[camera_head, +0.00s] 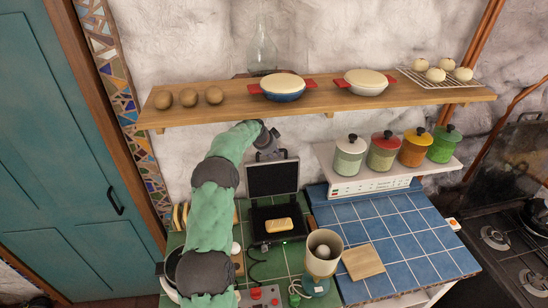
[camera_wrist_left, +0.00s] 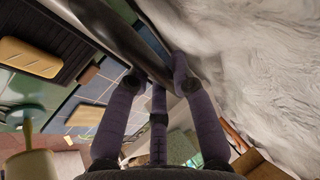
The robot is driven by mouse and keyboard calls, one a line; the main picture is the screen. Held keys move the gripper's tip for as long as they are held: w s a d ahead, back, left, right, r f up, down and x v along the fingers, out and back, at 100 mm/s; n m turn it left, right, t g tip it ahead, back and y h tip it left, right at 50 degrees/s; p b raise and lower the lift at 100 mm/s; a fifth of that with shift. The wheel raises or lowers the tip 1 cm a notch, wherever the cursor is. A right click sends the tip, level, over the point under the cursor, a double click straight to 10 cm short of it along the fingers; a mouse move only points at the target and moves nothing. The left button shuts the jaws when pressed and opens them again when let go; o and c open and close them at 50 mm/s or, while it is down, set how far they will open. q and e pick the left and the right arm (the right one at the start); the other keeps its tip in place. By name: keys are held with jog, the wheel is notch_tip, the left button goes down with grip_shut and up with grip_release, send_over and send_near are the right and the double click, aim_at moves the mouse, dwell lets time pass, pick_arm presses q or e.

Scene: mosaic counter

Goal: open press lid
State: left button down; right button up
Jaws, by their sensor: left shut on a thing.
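The press (camera_head: 279,229) is a black box-shaped appliance on the green tiled counter, with a yellowish loaf-like piece (camera_head: 279,225) on its lower plate. Its lid (camera_head: 272,178) stands raised, about upright, with its grey inner plate facing forward. My left gripper (camera_head: 268,142) is at the lid's top edge, partly hidden by my arm. In the left wrist view, the purple fingers of my left gripper (camera_wrist_left: 158,82) are shut around a dark bar on the lid (camera_wrist_left: 118,30). The yellowish piece (camera_wrist_left: 30,57) shows at the left there. My right gripper is in neither view.
A wooden shelf (camera_head: 330,105) with pans and brown balls runs above the press. Several lidded jars (camera_head: 383,155) stand back right. Blue tiles (camera_head: 410,235) are mostly clear.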

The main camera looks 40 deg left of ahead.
pick_arm(q)
jog(key=shift+w+a+r, duration=0.2)
jog(key=shift+w+a, duration=0.05)
jog(key=shift+a, duration=0.05)
jog(key=c, duration=1)
grip_release()
jog(key=shift+c, duration=0.2)
jog(key=shift+s+d, duration=0.1)
jog(key=shift+f, duration=0.1)
